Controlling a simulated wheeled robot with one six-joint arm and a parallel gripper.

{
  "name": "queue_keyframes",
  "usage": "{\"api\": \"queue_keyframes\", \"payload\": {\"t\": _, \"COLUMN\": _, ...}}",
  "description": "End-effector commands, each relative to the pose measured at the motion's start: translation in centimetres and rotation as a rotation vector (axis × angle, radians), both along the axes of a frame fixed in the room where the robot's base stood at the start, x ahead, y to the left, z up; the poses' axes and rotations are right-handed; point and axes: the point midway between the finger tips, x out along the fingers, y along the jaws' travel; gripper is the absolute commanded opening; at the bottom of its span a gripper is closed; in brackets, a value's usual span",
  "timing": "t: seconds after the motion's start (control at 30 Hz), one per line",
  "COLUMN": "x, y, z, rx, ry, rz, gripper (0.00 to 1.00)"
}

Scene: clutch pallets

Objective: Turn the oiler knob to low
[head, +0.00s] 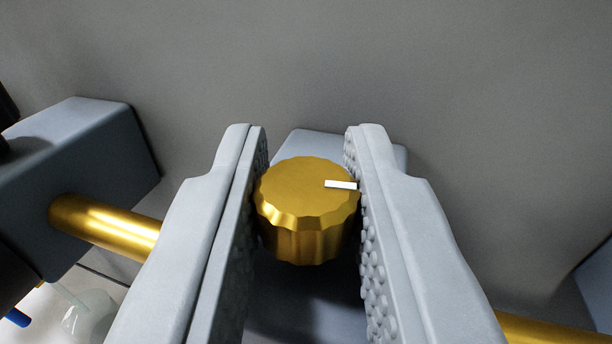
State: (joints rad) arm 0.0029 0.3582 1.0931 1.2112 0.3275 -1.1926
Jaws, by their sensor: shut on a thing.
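The oiler knob (295,190) is a gold, fluted round knob in the middle of the head view. A white mark on its top face points to the right, toward the right finger. My gripper (307,195) is shut on the knob, with one textured finger pad against each side. Behind and below the knob is a blue-grey housing (305,143), mostly hidden by the fingers and the knob. No scale or label for low shows.
A gold pipe (105,225) runs from a blue-grey block (75,165) at the left and passes behind my fingers; gold shows again at lower right (550,333). A clear glass-like object (88,318) and a small blue item (17,317) are at lower left. A plain grey wall stands behind.

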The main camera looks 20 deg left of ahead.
Motion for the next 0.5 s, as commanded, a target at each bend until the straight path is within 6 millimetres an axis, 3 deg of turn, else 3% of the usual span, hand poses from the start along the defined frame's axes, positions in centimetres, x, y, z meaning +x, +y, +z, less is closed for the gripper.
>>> {"api": "queue_keyframes", "payload": {"t": 0.5, "x": 0.19, "y": -0.29, "z": -0.13, "rx": 0.000, "ry": 0.000, "rz": 0.276, "gripper": 0.00}}
